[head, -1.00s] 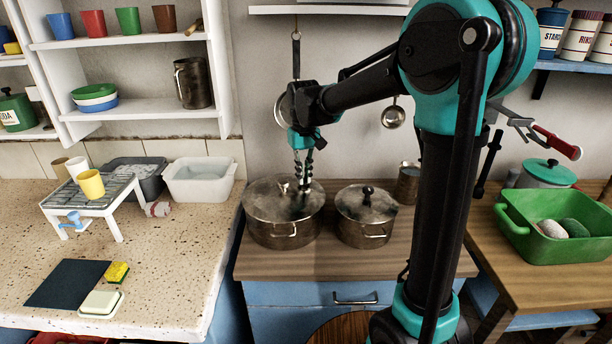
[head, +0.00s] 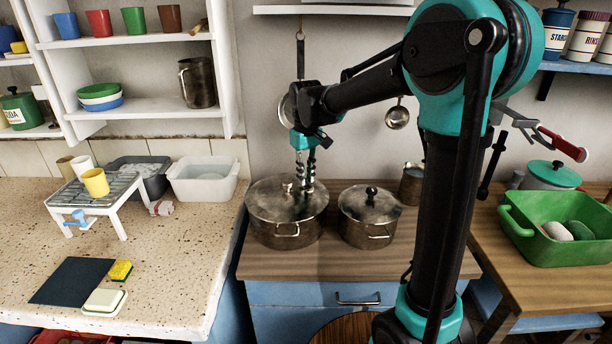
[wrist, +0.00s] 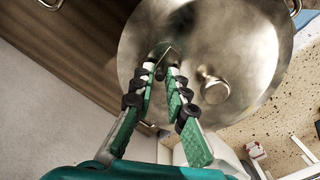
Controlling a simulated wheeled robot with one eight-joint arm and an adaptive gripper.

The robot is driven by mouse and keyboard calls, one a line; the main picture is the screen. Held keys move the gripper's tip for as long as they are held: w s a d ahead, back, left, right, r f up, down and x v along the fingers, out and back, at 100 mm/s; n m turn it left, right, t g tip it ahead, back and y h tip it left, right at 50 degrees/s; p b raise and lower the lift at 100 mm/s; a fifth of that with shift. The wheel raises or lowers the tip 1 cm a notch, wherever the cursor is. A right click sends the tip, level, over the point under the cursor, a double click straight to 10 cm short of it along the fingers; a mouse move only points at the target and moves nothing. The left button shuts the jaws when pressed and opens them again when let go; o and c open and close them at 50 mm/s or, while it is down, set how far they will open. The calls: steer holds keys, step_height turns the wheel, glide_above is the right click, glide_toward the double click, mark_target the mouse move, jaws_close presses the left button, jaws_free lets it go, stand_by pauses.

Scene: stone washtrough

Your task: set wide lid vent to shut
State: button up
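The wide pot (head: 286,228) stands on the wooden counter with its round metal lid (head: 262,198) on. In the wrist view the lid (wrist: 245,45) fills the upper middle, with its round knob (wrist: 213,90) right of my fingers. A small bent metal piece (wrist: 170,50), seemingly the vent's tab, shows at my fingertips. My gripper (head: 305,186) points down at the lid, just behind and right of the knob. In the wrist view my gripper (wrist: 161,72) has a narrow gap between its fingertips. I cannot tell whether they touch the tab or how the vent is set.
A smaller lidded pot (head: 370,216) stands close on the right, its knob upright. A metal mug (head: 411,184) is behind it. A ladle (head: 397,117) hangs on the wall. A white basin (head: 203,180) sits on the speckled counter at left.

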steer(key=shift+o, duration=1.2)
steer(key=shift+r, duration=0.1)
step_height(320, 180, up, 12)
steer(key=shift+s, duration=0.1)
